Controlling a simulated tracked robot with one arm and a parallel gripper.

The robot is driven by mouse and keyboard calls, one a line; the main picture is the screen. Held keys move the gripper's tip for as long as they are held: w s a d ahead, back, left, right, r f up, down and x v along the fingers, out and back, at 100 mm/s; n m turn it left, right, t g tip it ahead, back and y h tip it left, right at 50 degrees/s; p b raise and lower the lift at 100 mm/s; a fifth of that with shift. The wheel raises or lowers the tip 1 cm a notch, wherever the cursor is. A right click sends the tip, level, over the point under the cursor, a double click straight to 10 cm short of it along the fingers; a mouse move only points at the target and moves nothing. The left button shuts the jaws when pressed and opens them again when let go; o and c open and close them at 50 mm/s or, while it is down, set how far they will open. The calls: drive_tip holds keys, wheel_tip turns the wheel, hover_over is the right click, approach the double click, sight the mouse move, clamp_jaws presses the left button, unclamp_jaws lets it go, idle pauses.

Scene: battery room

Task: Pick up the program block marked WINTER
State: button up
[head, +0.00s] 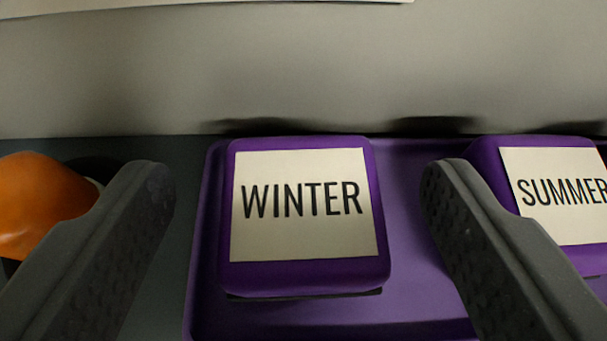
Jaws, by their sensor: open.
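The program block marked WINTER (305,274) is a purple block with rounded corners and a cream label in dark letters. It sits at the left end of a purple tray (425,235), near the middle of the head view. My gripper (298,180) is open, with one dark grey finger to the left of the block and one to the right. Both fingers are apart from the block in the picture, and nothing is between them but the block and tray. How far the fingertips are above the tray is hard to tell.
A second purple block marked SUMMER (558,190) sits on the tray at the right, partly behind my right finger. An orange rounded object (38,205) lies at the left beside my left finger. A pale grey wall (300,75) rises close behind the tray.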

sight(299, 202)
drive_tip(key=shift+x, duration=1.95)
drive_tip(key=shift+f, duration=0.1)
drive_tip(key=c, duration=1.1)
